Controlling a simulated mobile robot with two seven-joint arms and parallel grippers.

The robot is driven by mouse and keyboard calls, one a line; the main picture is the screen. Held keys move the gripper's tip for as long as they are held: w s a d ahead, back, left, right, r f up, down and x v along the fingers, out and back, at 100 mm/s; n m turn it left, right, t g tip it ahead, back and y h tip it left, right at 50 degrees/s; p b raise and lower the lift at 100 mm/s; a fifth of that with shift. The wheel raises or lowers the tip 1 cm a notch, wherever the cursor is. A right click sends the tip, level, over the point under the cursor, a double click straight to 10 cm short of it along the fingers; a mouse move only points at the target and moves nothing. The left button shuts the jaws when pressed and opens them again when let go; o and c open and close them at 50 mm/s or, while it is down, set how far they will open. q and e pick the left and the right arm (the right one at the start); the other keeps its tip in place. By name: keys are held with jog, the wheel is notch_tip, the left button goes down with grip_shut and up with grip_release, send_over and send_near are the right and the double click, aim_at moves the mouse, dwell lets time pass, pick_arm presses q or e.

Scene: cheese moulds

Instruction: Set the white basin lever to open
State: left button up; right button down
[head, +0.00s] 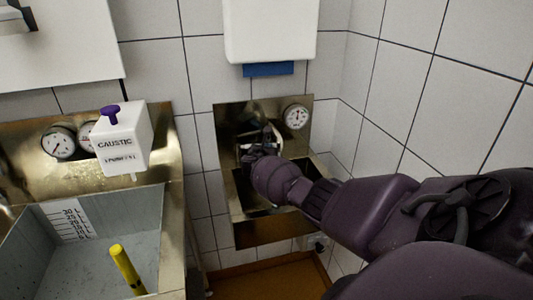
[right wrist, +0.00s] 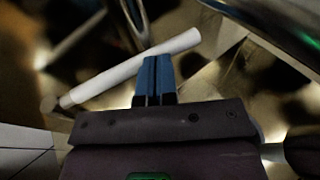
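The white basin lever (right wrist: 110,83) is a pale bar running diagonally across the right wrist view, lower at its left end and higher at its right. My right gripper (right wrist: 155,68) has its two blue fingers together, with only a thin dark line between them. The fingertips overlap the bar near its right part. I cannot tell whether they touch it. In the head view my right arm reaches to the small metal wall basin (head: 273,232), and its hand hides most of the lever area. My left gripper is not in view.
A round gauge (head: 295,117) sits on the basin's back panel, below a white dispenser (head: 270,30). To the left, a metal sink (head: 165,222) has a white caustic box (head: 122,138) above it and a yellow rod (head: 127,269) in it. A tiled wall stands close on the right.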

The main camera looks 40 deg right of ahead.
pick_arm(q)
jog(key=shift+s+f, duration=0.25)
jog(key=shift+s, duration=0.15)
pick_arm(e)
jog(key=shift+d, duration=0.2)
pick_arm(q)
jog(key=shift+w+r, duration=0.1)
pick_arm(e)
jog(key=shift+a, duration=0.1)
pick_arm(q)
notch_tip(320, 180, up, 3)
jog(key=p, duration=0.3)
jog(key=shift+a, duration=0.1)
pick_arm(e)
jog(key=v, duration=1)
jog(key=shift+a, duration=0.3)
jog(key=shift+s+r, duration=0.1)
